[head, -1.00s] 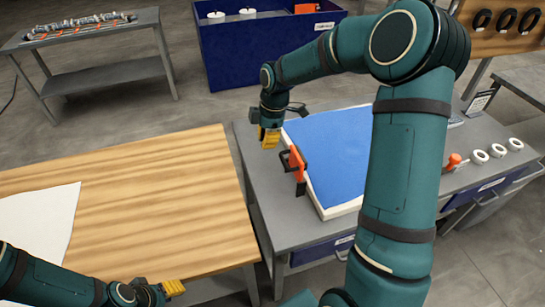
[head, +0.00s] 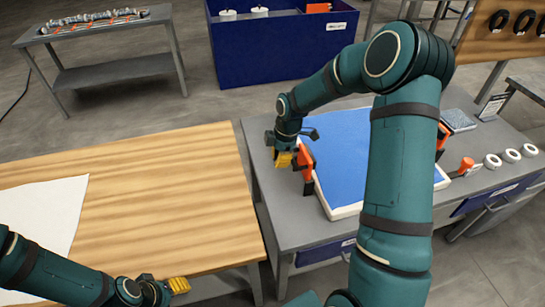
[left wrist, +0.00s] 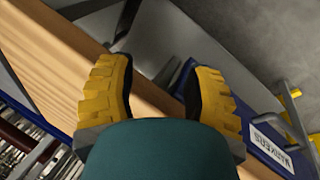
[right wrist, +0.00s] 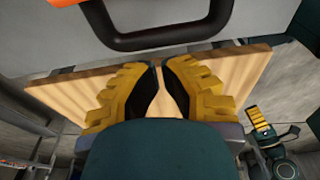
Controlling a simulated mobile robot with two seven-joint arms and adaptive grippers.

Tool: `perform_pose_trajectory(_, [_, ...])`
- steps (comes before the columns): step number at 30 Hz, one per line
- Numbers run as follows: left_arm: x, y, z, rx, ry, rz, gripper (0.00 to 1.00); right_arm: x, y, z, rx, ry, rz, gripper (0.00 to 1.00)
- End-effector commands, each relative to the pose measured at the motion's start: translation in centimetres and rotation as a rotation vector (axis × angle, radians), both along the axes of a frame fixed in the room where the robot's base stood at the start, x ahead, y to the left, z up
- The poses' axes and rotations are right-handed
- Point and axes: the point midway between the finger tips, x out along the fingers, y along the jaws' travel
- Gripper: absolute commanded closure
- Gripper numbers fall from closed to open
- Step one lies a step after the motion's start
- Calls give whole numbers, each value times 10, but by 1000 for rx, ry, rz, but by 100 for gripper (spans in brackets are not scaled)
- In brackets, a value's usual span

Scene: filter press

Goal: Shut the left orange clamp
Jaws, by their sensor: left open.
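The left orange clamp (head: 307,161) stands upright at the left edge of the blue-topped white press block (head: 350,150). Its black bar handle (right wrist: 168,40) crosses the top of the right wrist view, with a bit of orange at the upper left. My right gripper (head: 283,159) has its yellow fingertips nearly together, with nothing seen between them. It is just left of the clamp, close to the handle; contact cannot be told. My left gripper (head: 180,286) is open and empty, low over the wooden table's front edge; its spread fingers show in the left wrist view (left wrist: 158,75).
A second orange clamp (head: 441,136) is at the block's right side, partly behind my right arm. White rings (head: 510,155) and an orange-topped item (head: 467,164) lie on the grey bench's right. The wooden table (head: 150,200) holds a white sheet (head: 40,215); its middle is clear.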

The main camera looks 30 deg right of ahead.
Motion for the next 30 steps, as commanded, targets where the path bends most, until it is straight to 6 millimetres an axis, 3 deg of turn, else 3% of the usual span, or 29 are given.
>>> perform_pose_trajectory(6, [0,0,0,0,-1,0,50,-3,-10,2,0,0,1,100])
perform_pose_trajectory(30, [2,0,5,0,-4,4,50,-4,-16,7,68,-16,-2,100])
